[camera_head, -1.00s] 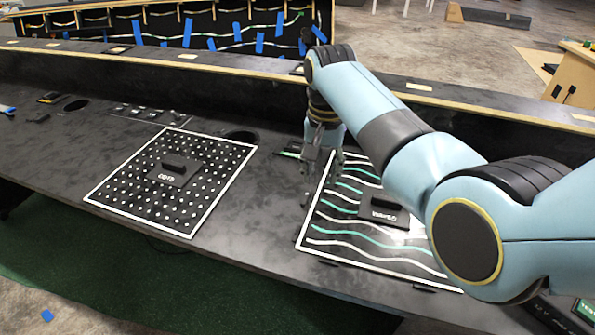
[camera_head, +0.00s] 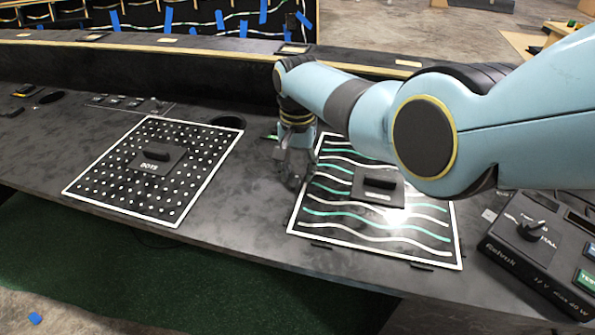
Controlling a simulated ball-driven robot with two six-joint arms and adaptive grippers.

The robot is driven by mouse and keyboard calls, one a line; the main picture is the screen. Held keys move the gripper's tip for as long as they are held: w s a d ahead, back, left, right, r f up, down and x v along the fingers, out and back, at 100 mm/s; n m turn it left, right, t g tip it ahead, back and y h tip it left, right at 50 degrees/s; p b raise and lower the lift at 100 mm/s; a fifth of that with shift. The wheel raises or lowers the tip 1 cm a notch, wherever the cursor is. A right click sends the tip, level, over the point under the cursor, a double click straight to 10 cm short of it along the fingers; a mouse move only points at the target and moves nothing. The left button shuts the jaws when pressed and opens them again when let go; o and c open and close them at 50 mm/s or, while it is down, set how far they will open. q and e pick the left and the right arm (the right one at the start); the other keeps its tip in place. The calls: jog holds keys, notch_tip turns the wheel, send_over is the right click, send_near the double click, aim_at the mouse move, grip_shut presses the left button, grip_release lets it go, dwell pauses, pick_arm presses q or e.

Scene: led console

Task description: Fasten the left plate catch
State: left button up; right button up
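The wave-striped plate (camera_head: 325,226) lies on the dark console top at centre right, white-edged, with a dark block handle (camera_head: 378,184) in its middle. The dotted plate (camera_head: 110,196) lies to its left, with a similar handle (camera_head: 157,152). Small dark pieces show at the wave plate's front edge, a left one (camera_head: 321,245) and a right one (camera_head: 421,266); I cannot tell whether either is the catch. My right gripper (camera_head: 291,181) points down at the wave plate's left edge, low over the console; its fingers are blurred together and dark. My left gripper is out of view.
A control box (camera_head: 540,250) with a knob stands at the right. A round hole (camera_head: 228,121) lies behind the dotted plate. A raised ledge (camera_head: 180,66) runs along the back. My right arm covers the wave plate's back right. Bare console lies between the plates.

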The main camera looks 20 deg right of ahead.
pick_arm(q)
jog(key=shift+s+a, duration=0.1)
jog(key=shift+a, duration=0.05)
pick_arm(e)
jog(key=shift+c, duration=0.6)
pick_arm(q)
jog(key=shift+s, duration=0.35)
pick_arm(e)
grip_shut()
jog(key=n+p, duration=0.1)
jog(key=n, duration=0.3)
jog(key=shift+a, duration=0.15)
jog(key=n, duration=0.5)
jog(key=shift+a+p, duration=0.15)
jog(key=shift+p, duration=0.2)
jog(key=n, duration=0.4)
jog(key=shift+a+n+p, duration=0.15)
jog(key=shift+n+p, duration=0.15)
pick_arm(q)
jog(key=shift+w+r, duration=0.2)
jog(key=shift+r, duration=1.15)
pick_arm(e)
jog(key=shift+s+a+n, duration=0.1)
jog(key=shift+s+n, duration=0.05)
jog(key=shift+n, duration=2.05)
